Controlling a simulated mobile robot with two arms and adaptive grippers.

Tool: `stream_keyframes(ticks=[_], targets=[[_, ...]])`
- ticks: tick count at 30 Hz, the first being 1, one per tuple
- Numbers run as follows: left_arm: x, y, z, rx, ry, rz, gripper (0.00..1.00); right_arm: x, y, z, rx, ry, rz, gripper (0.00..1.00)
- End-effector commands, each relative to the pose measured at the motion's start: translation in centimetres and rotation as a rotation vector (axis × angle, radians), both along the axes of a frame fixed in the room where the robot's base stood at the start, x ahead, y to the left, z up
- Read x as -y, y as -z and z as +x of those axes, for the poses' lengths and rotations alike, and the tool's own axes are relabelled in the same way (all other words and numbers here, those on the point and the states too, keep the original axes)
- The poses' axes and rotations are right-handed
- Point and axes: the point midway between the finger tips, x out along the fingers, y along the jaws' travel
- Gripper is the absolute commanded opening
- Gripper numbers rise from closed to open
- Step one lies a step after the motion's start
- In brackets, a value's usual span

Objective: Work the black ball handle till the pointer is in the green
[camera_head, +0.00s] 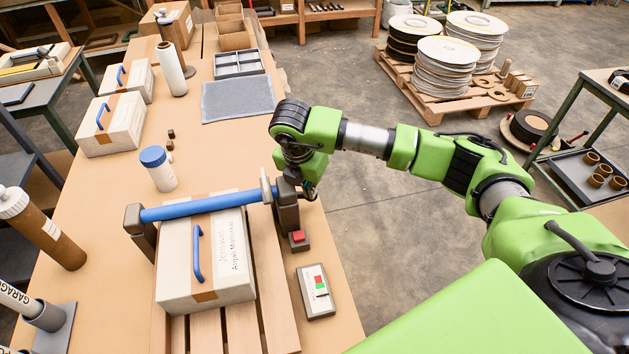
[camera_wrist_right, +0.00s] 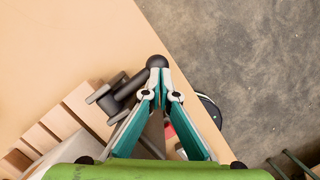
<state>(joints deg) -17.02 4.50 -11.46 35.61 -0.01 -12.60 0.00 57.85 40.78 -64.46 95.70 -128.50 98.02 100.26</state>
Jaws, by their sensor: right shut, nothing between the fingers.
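The black ball handle (camera_wrist_right: 157,61) shows in the right wrist view, just beyond the fingertips of my right gripper (camera_wrist_right: 161,80). The fingers are shut with nothing between them; I cannot tell whether they touch the ball. In the head view my right gripper (camera_head: 308,187) is at the right-hand post (camera_head: 287,212) of the press and covers the handle. A blue bar (camera_head: 205,203) runs across a white carton (camera_head: 178,262). A small indicator box (camera_head: 316,304) has red and green marks; its pointer is too small to read. My left gripper is not in view.
The carton lies on a slatted wooden pallet (camera_head: 278,300). A red button block (camera_head: 298,238) sits beside the right post. A white jar with a blue lid (camera_head: 158,168) stands behind the press. The table's right edge is close to my right gripper, with open floor beyond.

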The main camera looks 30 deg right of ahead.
Motion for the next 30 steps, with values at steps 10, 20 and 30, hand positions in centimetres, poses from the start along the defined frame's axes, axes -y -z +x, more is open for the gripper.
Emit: stream_keyframes(ticks=[10, 20, 30], targets=[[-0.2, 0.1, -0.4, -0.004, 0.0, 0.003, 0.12, -1.3, -1.0, -0.8, -0.02, -0.03, 0.015, 0.0], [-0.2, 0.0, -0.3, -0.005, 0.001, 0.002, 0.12, -0.8, -5.8, -0.4, -0.01, -0.008, 0.012, 0.0], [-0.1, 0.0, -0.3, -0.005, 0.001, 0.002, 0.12, -0.5, -7.0, -0.3, -0.008, 0.003, 0.009, 0.0]])
